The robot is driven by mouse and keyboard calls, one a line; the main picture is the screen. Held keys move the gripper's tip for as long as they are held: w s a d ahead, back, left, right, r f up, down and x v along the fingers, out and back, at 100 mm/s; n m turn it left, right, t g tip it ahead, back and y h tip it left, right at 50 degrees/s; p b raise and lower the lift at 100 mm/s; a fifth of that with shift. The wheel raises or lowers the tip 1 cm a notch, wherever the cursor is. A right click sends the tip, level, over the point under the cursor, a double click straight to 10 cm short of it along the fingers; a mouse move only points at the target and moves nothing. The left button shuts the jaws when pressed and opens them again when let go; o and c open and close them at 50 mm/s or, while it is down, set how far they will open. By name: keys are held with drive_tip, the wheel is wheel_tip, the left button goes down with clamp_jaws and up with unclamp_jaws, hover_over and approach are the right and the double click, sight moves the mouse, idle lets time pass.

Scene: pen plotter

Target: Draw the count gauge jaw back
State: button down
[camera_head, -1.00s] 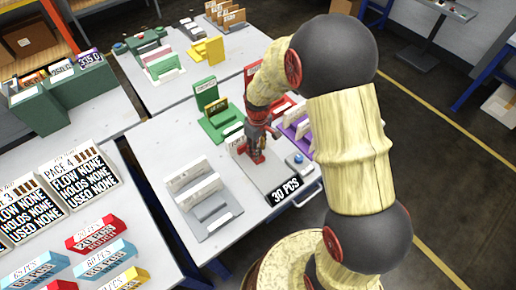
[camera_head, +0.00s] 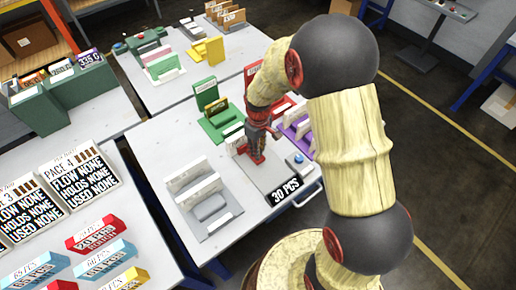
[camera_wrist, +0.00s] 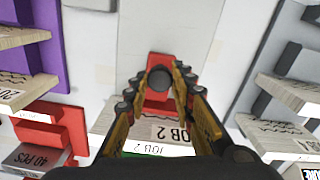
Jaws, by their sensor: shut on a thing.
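The count gauge is a pale grey plate (camera_head: 270,178) on the middle table, with a black display (camera_head: 284,191) reading 30 PCS at its near end. Its red jaw (camera_head: 255,156) stands toward the far end of the plate. In the wrist view the red jaw (camera_wrist: 158,60) carries a dark round knob between my fingers. My gripper (camera_wrist: 161,82) is shut on it, one finger on each side. A board marked JOB 2 (camera_wrist: 170,132) lies by the jaw, partly hidden by my fingers. In the head view my gripper (camera_head: 258,145) partly covers the jaw.
A blue button (camera_head: 297,159) is at the plate's right. A grey rack with pale boards (camera_head: 207,205) stands left, a green rack (camera_head: 214,120) behind, and a purple rack (camera_head: 297,132) at the right. Bare tabletop (camera_head: 160,150) lies to the left.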

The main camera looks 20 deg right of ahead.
drive_tip(key=s, duration=0.1)
drive_tip(key=s+d+p, duration=0.1)
drive_tip(key=s, duration=0.3)
drive_tip(key=shift+s+d+r+p, duration=0.1)
drive_tip(key=shift+s+d+p, duration=0.2)
drive_tip(key=shift+d, duration=0.1)
drive_tip(key=shift+s, duration=0.1)
drive_tip(key=c, duration=1.7)
unclamp_jaws()
drive_tip(key=shift+c, duration=0.2)
drive_tip(key=shift+o, duration=1.2)
drive_tip(key=shift+r, duration=0.35)
wheel_tip(320, 180, up, 11)
